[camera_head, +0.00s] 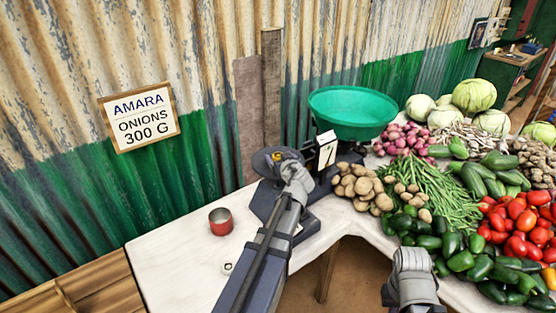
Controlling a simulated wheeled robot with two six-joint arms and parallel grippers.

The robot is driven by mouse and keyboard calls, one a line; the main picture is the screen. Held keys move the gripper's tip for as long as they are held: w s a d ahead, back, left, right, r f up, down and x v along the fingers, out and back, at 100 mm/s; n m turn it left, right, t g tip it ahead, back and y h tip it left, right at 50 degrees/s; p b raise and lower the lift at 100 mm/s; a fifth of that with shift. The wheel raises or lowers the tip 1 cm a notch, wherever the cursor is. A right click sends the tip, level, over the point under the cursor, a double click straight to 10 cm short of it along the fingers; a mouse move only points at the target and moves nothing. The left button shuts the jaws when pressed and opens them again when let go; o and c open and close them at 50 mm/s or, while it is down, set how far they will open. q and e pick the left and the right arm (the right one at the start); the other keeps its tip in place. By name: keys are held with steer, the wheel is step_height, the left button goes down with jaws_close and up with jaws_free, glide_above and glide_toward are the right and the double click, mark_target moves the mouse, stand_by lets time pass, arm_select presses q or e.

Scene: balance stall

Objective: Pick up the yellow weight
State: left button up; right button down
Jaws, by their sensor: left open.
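The yellow weight (275,157) shows as a small yellow patch at the dark left plate of the balance scale (262,193), mostly hidden by my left gripper. My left gripper (285,157) is open, right over or beside the weight; I cannot tell whether the fingers touch it. The scale's green bowl (352,112) is on its right side, with a small white card (327,150) in front of it. My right gripper (410,262) is low at the right, over the table's front edge by the vegetables; its fingers do not show clearly.
A red tin (221,222) stands on the white table (175,262) left of the scale. Potatoes (362,186), green beans (437,190), peppers (462,260) and tomatoes (515,220) crowd the right side. A corrugated wall with an onion sign (139,117) closes the back. The table's left part is mostly clear.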

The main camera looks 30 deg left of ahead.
arm_select(q)
steer(key=shift+x, duration=1.2)
steer(key=shift+c, duration=0.4)
jaws_close()
